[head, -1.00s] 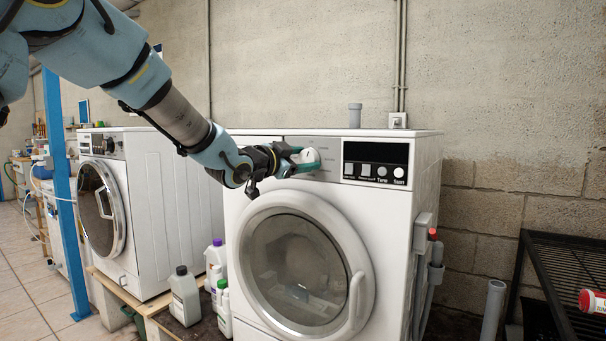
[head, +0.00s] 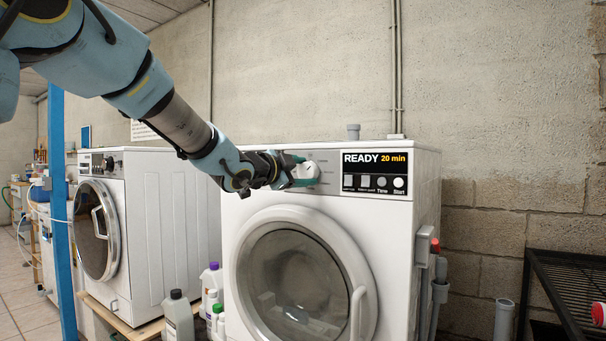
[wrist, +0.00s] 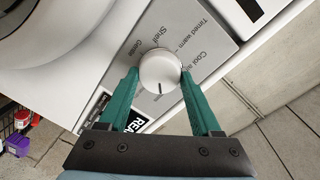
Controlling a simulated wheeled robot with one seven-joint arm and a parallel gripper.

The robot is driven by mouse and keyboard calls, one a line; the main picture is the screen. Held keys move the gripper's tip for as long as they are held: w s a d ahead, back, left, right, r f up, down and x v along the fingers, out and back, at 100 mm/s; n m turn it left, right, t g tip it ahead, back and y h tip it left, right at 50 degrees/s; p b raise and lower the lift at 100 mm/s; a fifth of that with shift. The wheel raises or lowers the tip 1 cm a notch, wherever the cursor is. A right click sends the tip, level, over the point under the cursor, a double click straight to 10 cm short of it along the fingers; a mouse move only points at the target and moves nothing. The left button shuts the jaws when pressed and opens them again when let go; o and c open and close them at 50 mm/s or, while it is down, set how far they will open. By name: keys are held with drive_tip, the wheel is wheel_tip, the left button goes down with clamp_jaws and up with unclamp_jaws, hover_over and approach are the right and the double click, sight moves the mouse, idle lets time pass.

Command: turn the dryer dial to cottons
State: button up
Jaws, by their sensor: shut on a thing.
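The white round dial (head: 308,171) is on the dryer's (head: 262,200) front panel. It also shows in the wrist view (wrist: 160,68); its short dark mark points down the picture, toward the gripper's palm. Printed labels around it include "Timed warm", "Shelf" and "Cool"; I cannot make out a "cottons" label. My gripper (head: 298,172) is shut on the dial, with one teal finger on each side in the wrist view (wrist: 158,78). The fingers and palm hide part of the panel. The dryer's display (head: 376,160) reads "READY 20 min".
Below the display are several buttons, including Time and Start (head: 399,182). The dryer's round door (head: 308,275) is shut. A second white machine (head: 165,225) and several bottles (head: 178,315) stand to the left. A dark rack (head: 570,275) is at the right.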

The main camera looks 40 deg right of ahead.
drive_tip(key=o, duration=1.4)
drive_tip(key=b+v, duration=0.1)
drive_tip(key=v, duration=0.9)
drive_tip(key=shift+s+a, duration=0.1)
drive_tip(key=shift+a, duration=0.3)
